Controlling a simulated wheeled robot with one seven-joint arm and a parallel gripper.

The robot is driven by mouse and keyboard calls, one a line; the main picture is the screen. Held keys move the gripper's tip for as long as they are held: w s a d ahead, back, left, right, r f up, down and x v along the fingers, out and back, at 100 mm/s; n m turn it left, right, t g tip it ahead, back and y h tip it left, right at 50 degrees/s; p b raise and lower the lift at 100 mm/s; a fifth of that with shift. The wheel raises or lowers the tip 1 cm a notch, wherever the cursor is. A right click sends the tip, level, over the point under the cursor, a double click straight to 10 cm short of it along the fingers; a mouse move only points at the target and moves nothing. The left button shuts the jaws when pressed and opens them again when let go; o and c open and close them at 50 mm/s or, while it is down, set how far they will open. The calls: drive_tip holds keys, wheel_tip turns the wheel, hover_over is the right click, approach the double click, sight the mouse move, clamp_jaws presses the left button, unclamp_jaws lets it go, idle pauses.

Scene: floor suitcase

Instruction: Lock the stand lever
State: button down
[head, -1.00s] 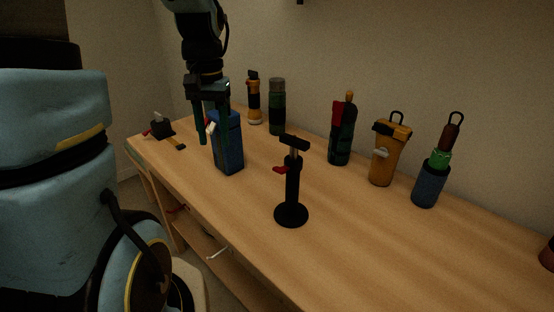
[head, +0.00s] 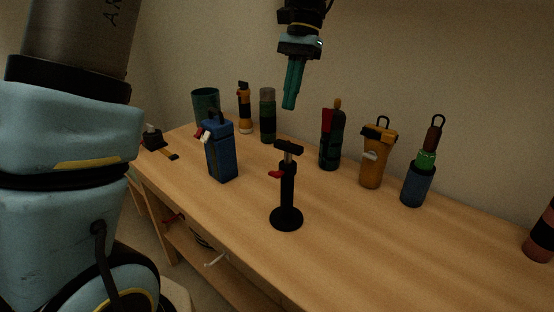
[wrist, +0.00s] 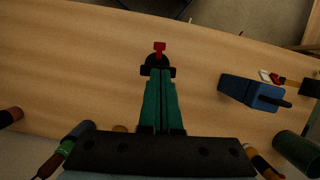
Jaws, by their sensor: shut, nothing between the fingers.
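The black stand (head: 287,197) rises upright from a round base on the wooden bench, with a short crossbar at its top. Its red lever (head: 276,174) sticks out to the left below the crossbar. In the wrist view the red lever (wrist: 159,48) points away from my gripper, beyond the stand's crossbar (wrist: 146,71). My gripper (head: 289,106) has green fingers pressed together, empty, pointing down. It is above and behind the stand in the head view, apart from it. In the wrist view the fingertips (wrist: 158,72) overlap the stand's top in line of sight.
A blue box-shaped container (head: 221,152) stands left of the stand. Behind are a green bottle (head: 268,118), a dark bottle with red (head: 331,142), an orange flask (head: 374,160) and a blue-green bottle (head: 418,183). The bench front (head: 232,222) is clear.

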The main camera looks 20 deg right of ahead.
sight(277, 172)
drive_tip(key=p+x, duration=0.2)
drive_tip(key=x, duration=1.2)
drive_tip(key=shift+p, duration=0.3)
drive_tip(key=shift+a+f+t+h+b, duration=0.2)
drive_tip(key=shift+t+h+b, duration=0.25)
drive_tip(key=shift+b, duration=0.2)
drive_tip(key=t+h+b, duration=0.1)
drive_tip(key=b, duration=0.1)
drive_tip(key=s+a+f+t+h+b, duration=0.1)
drive_tip(key=h+b, duration=0.1)
drive_tip(key=shift+f, duration=0.15)
drive_tip(key=shift+r+h, duration=0.2)
drive_tip(key=shift+h, duration=0.15)
drive_tip(key=shift+w+d+r, duration=0.1)
drive_tip(key=shift+w, duration=0.05)
drive_tip(key=shift+w+d+r+p, duration=0.2)
drive_tip(key=shift+w+d+p, duration=0.1)
drive_tip(key=shift+d+p, duration=0.15)
drive_tip(key=shift+r, duration=0.1)
